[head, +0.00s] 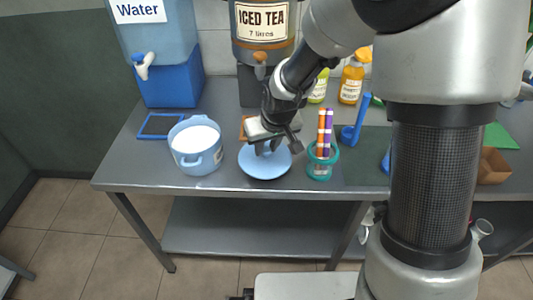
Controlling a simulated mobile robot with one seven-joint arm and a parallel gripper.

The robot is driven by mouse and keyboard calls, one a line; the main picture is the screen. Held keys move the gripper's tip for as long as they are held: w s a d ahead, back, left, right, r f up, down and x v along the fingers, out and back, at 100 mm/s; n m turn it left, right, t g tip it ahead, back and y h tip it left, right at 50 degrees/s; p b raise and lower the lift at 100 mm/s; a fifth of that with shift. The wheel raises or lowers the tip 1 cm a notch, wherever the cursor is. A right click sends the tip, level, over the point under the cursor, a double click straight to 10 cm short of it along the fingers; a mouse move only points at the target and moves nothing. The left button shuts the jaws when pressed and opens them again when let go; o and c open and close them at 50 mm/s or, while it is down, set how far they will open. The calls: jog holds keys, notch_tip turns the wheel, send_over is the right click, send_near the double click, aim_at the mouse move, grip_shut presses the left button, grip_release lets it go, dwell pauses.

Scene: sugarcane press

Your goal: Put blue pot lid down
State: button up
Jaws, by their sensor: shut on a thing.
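The blue pot lid (264,164) is a light blue disc over the steel table, near its front edge. My gripper (267,148) is above the lid's middle and shut on it at the knob, which the fingers mostly hide. I cannot tell whether the lid touches the tabletop. The blue pot (197,158) stands uncovered just left of the lid, with white contents showing at its top.
A teal cup (321,165) with coloured sticks stands right of the lid. A blue frame (161,125) lies behind the pot. Water (158,50) and iced tea (262,40) dispensers stand at the back. Bottles (351,82) and a blue ladle (355,125) are farther right.

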jog(key=shift+f, duration=1.1)
jog(key=shift+f+b, duration=0.25)
jog(key=shift+b, duration=0.1)
jog(key=o, duration=1.1)
jog(key=shift+r, duration=0.1)
